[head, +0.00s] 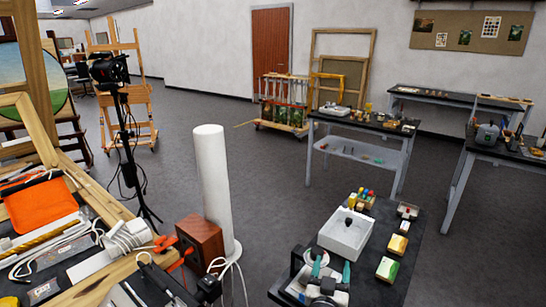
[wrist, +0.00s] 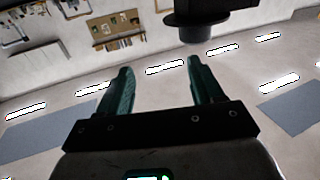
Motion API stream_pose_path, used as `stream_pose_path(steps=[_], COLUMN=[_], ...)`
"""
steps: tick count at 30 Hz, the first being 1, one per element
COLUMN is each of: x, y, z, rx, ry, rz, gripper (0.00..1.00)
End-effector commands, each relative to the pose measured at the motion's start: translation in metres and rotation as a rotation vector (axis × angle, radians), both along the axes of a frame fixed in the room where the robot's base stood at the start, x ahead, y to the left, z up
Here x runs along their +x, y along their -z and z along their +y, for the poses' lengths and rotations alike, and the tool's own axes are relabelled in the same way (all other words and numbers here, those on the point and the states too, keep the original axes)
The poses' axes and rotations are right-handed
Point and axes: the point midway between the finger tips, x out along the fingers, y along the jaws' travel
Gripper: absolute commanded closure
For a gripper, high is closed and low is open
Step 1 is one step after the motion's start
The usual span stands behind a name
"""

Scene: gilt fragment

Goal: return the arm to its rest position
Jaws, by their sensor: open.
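My gripper (head: 332,261) shows at the bottom of the head view, its two teal fingers apart and pointing up. It appears in front of the near edge of a black-topped table (head: 385,285). In the wrist view my gripper (wrist: 158,78) is open, with nothing between the fingers. Beyond the fingers are a pale ceiling with bright light strips and a wall. Most of my arm is hidden below the head view's bottom edge.
A white tray (head: 347,232) and several small boxes stand on the black-topped table. A white column (head: 212,180) and a brown wooden box (head: 200,240) stand left of it. A cluttered workbench (head: 95,290) fills the lower left. Grey floor (head: 270,190) is clear behind.

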Motion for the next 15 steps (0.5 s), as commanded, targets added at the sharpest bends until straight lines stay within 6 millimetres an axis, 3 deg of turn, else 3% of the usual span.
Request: stream_pose_path(steps=[1,6,11,15], x=[0.004,-0.001,-0.038,-0.094], y=[-0.006,-0.022,-0.008,0.027], z=[-0.039,-0.122,-0.169,-0.189], rx=[-0.039,-0.117,-0.146,-0.126], ry=[-0.012,-0.112,-0.186,-0.226], rz=[0.005,0.107,0.297,0.518], gripper=[0.34,0.34,0.34,0.34])
